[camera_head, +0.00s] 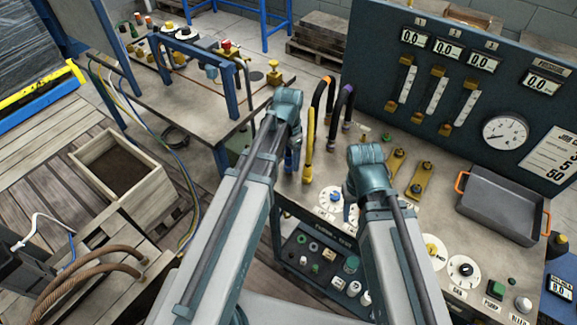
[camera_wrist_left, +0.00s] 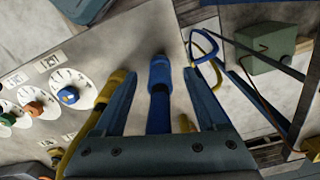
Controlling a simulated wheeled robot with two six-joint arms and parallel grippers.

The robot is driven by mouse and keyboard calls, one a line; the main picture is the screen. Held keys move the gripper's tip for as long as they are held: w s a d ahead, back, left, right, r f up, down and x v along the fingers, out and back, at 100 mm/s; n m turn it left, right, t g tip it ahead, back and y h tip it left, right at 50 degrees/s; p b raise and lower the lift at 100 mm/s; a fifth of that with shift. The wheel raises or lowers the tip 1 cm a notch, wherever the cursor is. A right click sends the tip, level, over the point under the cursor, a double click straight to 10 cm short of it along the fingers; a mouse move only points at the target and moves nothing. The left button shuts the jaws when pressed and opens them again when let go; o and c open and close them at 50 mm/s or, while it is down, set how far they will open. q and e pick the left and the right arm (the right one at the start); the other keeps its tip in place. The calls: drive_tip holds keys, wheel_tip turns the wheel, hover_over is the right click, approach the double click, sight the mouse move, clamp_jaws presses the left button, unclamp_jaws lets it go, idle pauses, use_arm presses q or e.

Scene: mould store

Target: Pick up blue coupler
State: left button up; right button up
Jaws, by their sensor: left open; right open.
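The blue coupler (camera_wrist_left: 160,73) is in the left wrist view, a blue cylinder with a dark band below it and a blue stem. It lies between the two spread fingers of my left gripper (camera_wrist_left: 158,88), with a visible gap on either side. In the head view my left gripper (camera_head: 291,155) points down at the near left edge of the bench, and its arm hides most of the coupler there. My right gripper (camera_head: 351,205) is open and points down over the bench, partly hidden by its own wrist.
A yellow hose (camera_wrist_left: 109,94) stands just left of my left gripper. Hoses with an orange end (camera_head: 329,80) and a purple end (camera_head: 347,89) arch close by. A grey tray (camera_head: 500,205) and a gauge panel (camera_head: 455,105) are to the right. A lower shelf holds several small parts.

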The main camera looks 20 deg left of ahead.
use_arm(q)
wheel_tip(320, 180, down, 2)
drive_tip(key=shift+f+b, duration=0.25)
drive_tip(key=shift+b, duration=0.5)
drive_tip(key=shift+r, duration=0.1)
clamp_jaws()
